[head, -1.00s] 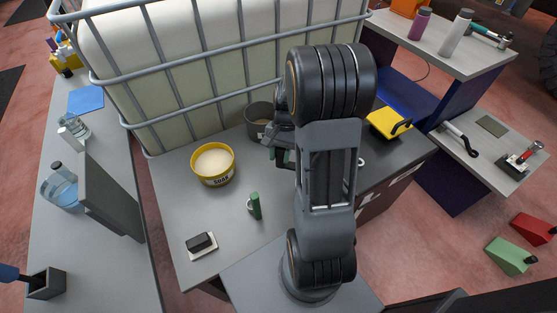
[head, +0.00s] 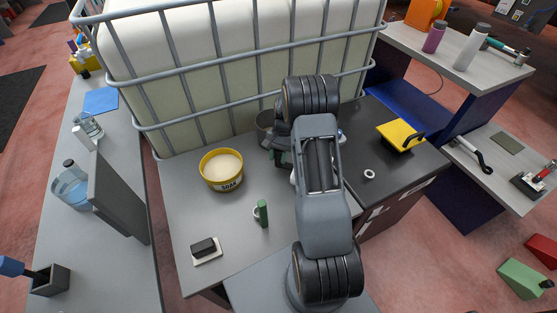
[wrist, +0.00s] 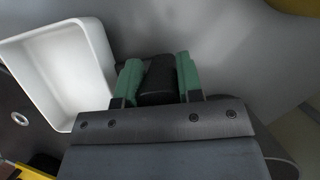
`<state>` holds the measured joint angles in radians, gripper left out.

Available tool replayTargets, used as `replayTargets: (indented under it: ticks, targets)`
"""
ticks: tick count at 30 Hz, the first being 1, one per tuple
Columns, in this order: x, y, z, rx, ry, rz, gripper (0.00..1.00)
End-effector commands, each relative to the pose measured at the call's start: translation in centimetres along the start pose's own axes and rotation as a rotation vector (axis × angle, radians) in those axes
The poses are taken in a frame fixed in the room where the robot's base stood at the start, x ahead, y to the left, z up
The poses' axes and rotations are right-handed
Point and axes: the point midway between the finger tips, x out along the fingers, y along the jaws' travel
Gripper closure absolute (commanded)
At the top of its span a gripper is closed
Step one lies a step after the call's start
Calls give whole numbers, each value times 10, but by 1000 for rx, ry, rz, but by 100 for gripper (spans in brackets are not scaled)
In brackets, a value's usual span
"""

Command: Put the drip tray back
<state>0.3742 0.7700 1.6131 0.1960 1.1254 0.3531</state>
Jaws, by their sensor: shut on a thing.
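My gripper shows green fingertips (wrist: 158,80) in the wrist view, shut on a black grip (wrist: 158,77) between them. The white drip tray (wrist: 103,52), open side up, is just left of the fingers in that view. Whether the black grip is joined to the tray is hidden. In the head view my arm covers most of the tray and gripper.
A yellow tub (head: 221,180), a green cylinder (head: 263,213) and a black block on a pale base (head: 205,250) stand on the grey worktop. A white ring (head: 369,174) and a yellow-topped tool (head: 400,135) lie on the dark worktop. The grey worktop's front is fairly clear.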

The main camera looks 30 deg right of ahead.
Motion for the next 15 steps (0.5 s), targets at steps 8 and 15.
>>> replayTargets:
  ticks: [8,15]
  targets:
    - [19,0,-8,0,0,0,97]
    - [22,0,-9,0,-1,0,97]
